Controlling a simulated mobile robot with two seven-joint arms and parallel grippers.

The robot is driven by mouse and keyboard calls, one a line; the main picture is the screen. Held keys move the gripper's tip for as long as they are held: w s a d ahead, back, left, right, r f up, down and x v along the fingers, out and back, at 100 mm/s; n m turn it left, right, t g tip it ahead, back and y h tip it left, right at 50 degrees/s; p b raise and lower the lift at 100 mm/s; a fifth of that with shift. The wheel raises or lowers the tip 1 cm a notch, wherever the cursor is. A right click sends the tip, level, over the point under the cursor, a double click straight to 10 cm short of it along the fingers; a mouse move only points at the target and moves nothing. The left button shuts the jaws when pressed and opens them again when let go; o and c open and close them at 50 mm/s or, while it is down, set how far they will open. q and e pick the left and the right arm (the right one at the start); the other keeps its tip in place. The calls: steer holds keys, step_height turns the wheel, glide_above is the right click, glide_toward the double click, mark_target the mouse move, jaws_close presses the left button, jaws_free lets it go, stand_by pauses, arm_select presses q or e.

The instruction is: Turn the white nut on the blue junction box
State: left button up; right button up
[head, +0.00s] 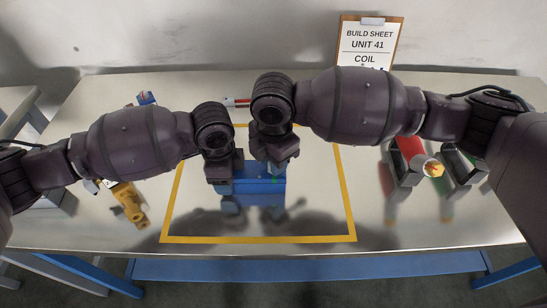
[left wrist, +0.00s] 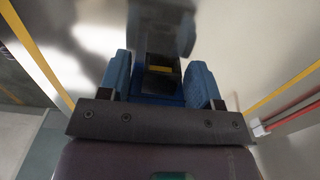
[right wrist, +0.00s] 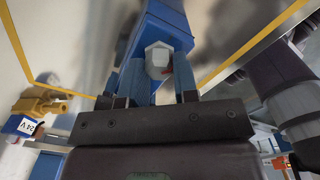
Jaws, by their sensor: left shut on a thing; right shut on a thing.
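The blue junction box (head: 262,185) sits inside the yellow taped square, near its middle. Its white nut (right wrist: 158,56) shows in the right wrist view, on the box face between my right fingers; in the head view my right gripper hides it. My right gripper (head: 280,163) is shut on the white nut, with a blue finger on each side of it. My left gripper (head: 226,190) is at the left part of the box and is shut on it; the left wrist view shows the blue box (left wrist: 160,97) between the fingers. The exact contact there is dark.
A yellow part (head: 131,205) lies left of the square. A red-and-white item (head: 238,103) lies behind my grippers. The table's front strip is clear.

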steer(key=m, duration=1)
steer(key=shift+w+m, duration=0.1)
steer(key=shift+m, duration=0.2)
stand_by(0.4)
steer(key=shift+a, duration=0.1)
steer(key=o, duration=0.9)
steer(key=shift+o, duration=0.2)
step_height(320, 180, up, 12)
